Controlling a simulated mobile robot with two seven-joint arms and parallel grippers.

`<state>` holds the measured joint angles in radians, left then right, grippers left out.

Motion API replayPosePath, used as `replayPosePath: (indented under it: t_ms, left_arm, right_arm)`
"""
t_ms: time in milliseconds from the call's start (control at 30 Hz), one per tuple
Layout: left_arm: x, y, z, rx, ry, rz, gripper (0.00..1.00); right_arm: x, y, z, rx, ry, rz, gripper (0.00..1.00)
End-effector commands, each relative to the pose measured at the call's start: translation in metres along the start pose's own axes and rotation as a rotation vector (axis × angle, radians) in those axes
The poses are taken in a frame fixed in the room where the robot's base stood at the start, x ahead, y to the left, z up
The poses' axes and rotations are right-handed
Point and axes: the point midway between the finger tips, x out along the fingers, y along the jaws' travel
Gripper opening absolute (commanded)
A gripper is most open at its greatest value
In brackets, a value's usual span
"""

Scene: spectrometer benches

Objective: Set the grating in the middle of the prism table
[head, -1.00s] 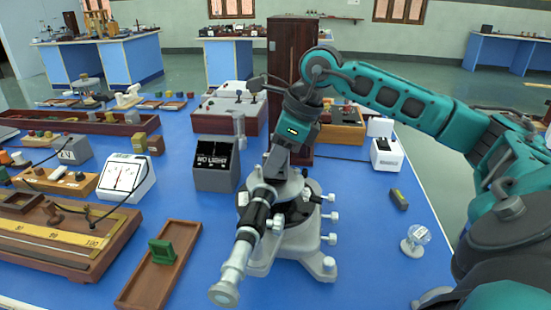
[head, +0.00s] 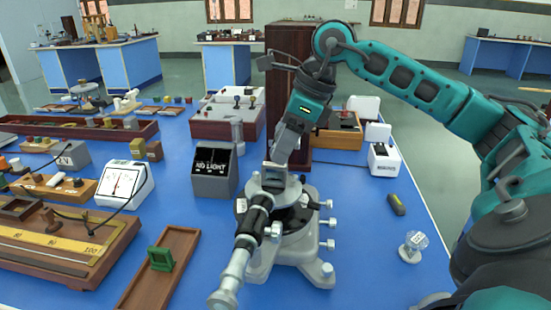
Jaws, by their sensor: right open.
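The spectrometer (head: 262,262) stands in the middle of the blue bench, its telescope pointing to the front left. Its prism table (head: 275,179) is at the top centre, small and partly hidden by my gripper. My right gripper (head: 278,160) is open, pointing down just above the prism table. I cannot clearly make out a grating plate at the jaws or on the table. A small green frame (head: 161,259) sits in a long wooden tray to the left; I cannot tell whether it is the grating or a holder. My left gripper is out of view.
A dark "NO LIGHT" box (head: 214,170) stands behind left of the spectrometer, with a tall brown cabinet (head: 288,85) behind. A meter (head: 125,184) and a scale board (head: 60,245) are at left. A small glass bulb (head: 413,243) lies right.

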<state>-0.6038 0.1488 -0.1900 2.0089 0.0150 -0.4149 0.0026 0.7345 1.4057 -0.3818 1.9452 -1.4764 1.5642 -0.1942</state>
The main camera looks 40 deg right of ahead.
Motion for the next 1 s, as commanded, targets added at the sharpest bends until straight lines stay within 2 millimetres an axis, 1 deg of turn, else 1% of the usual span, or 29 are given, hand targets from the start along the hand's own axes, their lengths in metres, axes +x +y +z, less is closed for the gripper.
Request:
replayPosePath:
  t_ms: [33,100,200,333,500,1000]
  left_arm:
    - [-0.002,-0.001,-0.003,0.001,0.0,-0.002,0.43]
    - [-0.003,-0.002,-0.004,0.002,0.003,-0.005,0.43]
    - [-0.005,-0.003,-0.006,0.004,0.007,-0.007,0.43]
    - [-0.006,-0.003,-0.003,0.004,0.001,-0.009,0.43]
    - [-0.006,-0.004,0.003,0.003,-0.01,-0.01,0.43]
    - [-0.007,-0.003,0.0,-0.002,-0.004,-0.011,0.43]
  right_arm:
    - [-0.015,-0.001,0.001,0.001,-0.002,-0.004,0.45]
    - [-0.029,-0.001,0.001,0.0,-0.003,-0.004,0.45]
    - [-0.046,-0.001,0.001,0.001,-0.001,-0.002,0.45]
    - [-0.06,-0.001,0.001,0.002,-0.001,0.0,0.45]
    - [-0.066,0.0,0.0,0.001,0.0,0.0,0.45]
    - [-0.065,0.0,0.0,0.001,0.0,0.0,0.45]
